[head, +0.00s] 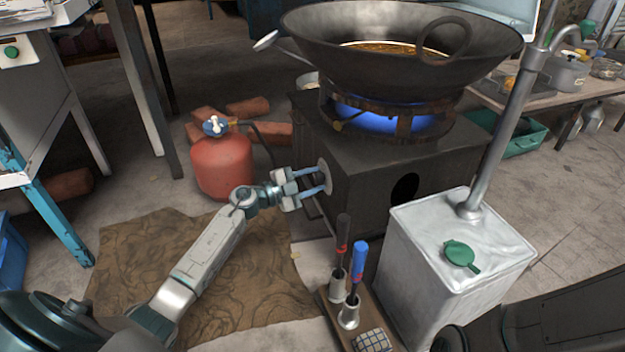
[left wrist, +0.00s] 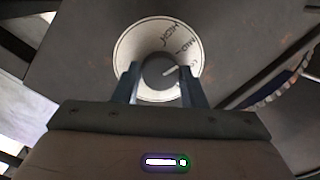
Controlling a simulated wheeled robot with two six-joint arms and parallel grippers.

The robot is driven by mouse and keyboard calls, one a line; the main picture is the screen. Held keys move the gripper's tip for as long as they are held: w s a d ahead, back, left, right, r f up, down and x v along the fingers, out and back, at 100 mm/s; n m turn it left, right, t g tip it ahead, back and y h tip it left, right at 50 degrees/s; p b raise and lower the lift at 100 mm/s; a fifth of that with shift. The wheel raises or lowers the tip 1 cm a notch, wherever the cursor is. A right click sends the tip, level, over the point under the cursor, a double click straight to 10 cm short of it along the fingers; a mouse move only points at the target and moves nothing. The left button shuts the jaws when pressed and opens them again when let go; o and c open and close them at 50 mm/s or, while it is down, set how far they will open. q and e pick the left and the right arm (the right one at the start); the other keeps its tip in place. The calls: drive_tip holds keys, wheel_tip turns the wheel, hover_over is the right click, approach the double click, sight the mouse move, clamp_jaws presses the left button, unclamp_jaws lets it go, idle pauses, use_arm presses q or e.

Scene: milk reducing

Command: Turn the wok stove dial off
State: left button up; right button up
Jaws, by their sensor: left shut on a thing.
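The wok stove (head: 375,165) is a dark box with a round dial (head: 325,177) on its left side. In the left wrist view the dial plate (left wrist: 128,48) is pale, with printed lettering, around a grey knob (left wrist: 160,72). My left gripper (head: 322,179) is at the dial, its two fingers on either side of the knob and shut on it; it also shows in the left wrist view (left wrist: 160,85). Blue flame (head: 390,120) burns under the large wok (head: 400,40), which holds brown liquid. My right gripper is not in view.
A red gas cylinder (head: 222,165) with a hose stands left of the stove. A metal canister (head: 450,240) with a green cap and pipe stands front right. Two handled tools (head: 358,268) stand upright in a holder near my arm. A brown mat (head: 200,270) lies below.

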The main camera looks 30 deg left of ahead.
use_arm(q)
drive_tip(key=m, duration=0.3)
drive_tip(key=shift+f+p, duration=0.1)
drive_tip(key=shift+p, duration=0.3)
drive_tip(key=m, duration=0.3)
drive_tip(key=shift+f+m+h, duration=0.15)
drive_tip(key=shift+m+h, duration=0.15)
drive_tip(key=shift+m, duration=0.1)
drive_tip(key=m+b, duration=0.1)
drive_tip(key=m, duration=0.3)
drive_tip(key=shift+f+b, duration=0.1)
drive_tip(key=shift+b, duration=0.2)
drive_tip(key=m+h+b, duration=0.1)
drive_tip(key=m+b, duration=0.1)
drive_tip(key=m, duration=0.3)
drive_tip(key=shift+a, duration=0.1)
drive_tip(key=shift+m, duration=0.3)
drive_tip(key=o, duration=1)
